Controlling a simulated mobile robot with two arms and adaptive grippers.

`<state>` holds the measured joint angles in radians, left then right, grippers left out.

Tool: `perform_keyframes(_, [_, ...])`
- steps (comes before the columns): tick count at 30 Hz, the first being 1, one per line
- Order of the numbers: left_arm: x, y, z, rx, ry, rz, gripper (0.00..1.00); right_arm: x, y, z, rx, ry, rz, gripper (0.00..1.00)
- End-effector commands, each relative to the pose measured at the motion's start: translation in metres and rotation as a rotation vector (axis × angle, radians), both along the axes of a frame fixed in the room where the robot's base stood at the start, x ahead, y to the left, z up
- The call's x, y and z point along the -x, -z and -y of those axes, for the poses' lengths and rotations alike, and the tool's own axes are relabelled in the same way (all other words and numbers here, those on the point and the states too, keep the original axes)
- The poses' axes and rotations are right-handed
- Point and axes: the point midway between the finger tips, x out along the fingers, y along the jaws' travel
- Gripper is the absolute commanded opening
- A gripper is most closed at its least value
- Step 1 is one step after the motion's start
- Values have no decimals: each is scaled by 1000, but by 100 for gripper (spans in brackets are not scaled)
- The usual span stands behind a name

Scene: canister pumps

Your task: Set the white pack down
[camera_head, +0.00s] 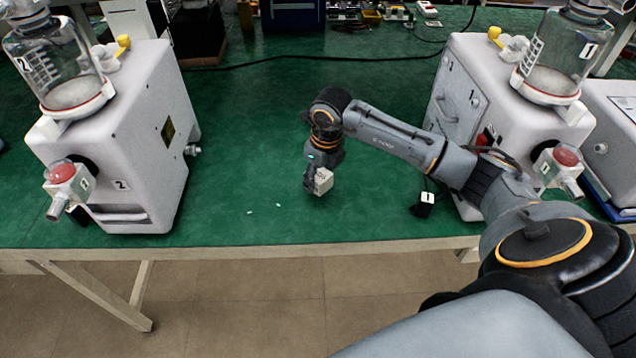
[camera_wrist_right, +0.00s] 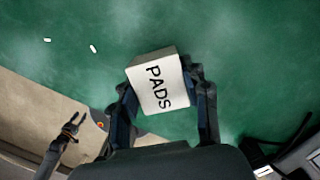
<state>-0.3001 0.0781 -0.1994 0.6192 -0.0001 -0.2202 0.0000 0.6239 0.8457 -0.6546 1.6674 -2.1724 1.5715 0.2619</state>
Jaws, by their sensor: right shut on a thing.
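The white pack (camera_head: 323,181) is a small box held in my right gripper (camera_head: 316,184) over the green table (camera_head: 235,180). In the right wrist view, the white pack (camera_wrist_right: 156,84) shows the word PADS on its face and sits between both fingers of my right gripper (camera_wrist_right: 165,100). The pack looks slightly tilted in the grip. I cannot tell whether its underside touches the table. My left gripper (camera_wrist_right: 72,127) shows small at the lower left of the right wrist view, with its fingers apart and empty, beyond the table edge. It is not in the head view.
A white pump unit (camera_head: 130,140) marked 2 stands left, and another (camera_head: 480,90) marked 1 stands right. Two tiny white pieces (camera_head: 249,212) lie near the front edge. A black item (camera_head: 423,205) with a white tag lies by the right unit. The table's middle is mostly clear.

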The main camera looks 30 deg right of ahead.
Motion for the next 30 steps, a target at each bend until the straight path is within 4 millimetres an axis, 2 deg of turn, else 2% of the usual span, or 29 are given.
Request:
perform_keyframes(7, [0,-12,0,0,0,-1,40,-2,30,0,-2,1,-2,13])
perform_keyframes(18, [0,-6,-1,-1,1,-1,40,-2,38,0,0,0,0,13])
perform_keyframes(19, [0,-8,-1,-1,1,-1,40,-2,36,0,0,0,0,52])
perform_keyframes(21, [0,-8,-1,-1,1,0,40,-2,36,0,0,0,0,67])
perform_keyframes(22, [0,-8,-1,-1,1,0,40,-2,36,0,0,0,0,69])
perform_keyframes(30, [0,-8,-1,-1,2,0,40,-2,35,0,-1,0,0,69])
